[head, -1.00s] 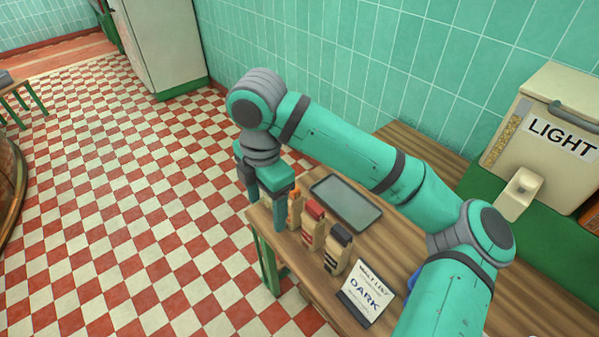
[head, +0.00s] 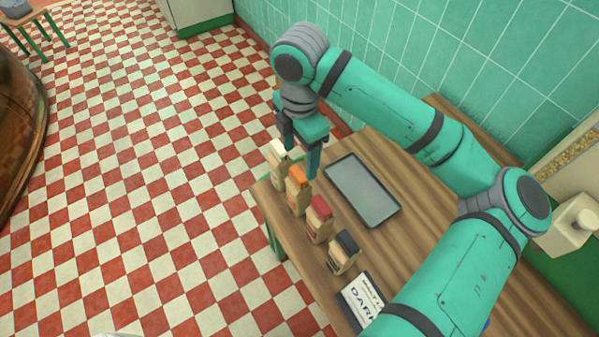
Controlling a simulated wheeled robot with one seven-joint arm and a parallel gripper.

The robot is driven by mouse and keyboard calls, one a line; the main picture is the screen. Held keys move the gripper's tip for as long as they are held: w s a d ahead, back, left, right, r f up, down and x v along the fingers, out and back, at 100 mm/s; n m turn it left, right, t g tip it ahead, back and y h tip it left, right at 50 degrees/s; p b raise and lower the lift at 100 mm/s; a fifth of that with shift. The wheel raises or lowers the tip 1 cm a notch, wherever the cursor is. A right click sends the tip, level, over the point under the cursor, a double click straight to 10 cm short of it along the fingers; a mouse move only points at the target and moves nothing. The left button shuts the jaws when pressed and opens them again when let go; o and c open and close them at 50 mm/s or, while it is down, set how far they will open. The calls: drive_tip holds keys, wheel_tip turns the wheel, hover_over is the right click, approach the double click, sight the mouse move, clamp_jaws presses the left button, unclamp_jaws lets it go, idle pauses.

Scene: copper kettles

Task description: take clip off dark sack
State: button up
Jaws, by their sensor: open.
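Several small tan sacks stand in a row along the table's left edge. The nearest sack (head: 341,262) has a dark top piece (head: 347,242); I cannot tell whether this is the clip. Behind it stand a red-topped sack (head: 318,226), an orange-topped sack (head: 297,197) and a cream-topped sack (head: 275,172). A card reading "DARK" (head: 362,302) lies in front of the dark-topped sack, partly behind my arm. My gripper (head: 300,160) is open and empty, pointing down near the cream-topped and orange-topped sacks, at the far end of the row from the dark-topped one.
A grey tray (head: 362,190) lies on the wooden table (head: 420,225), right of the sacks, with bare wood around it. A cream dispenser (head: 568,225) stands at the right edge. The tiled wall (head: 420,50) is behind the table. Checkered floor is open on the left.

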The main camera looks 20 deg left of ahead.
sight(299, 173)
drive_tip(key=shift+f, duration=0.55)
drive_tip(key=shift+s+a+f, duration=0.1)
drive_tip(key=shift+s+f, duration=0.05)
drive_tip(key=shift+f, duration=1)
drive_tip(key=shift+s+a+f, duration=0.1)
drive_tip(key=shift+f, duration=1)
drive_tip(key=shift+d, duration=0.2)
drive_tip(key=c, duration=1.1)
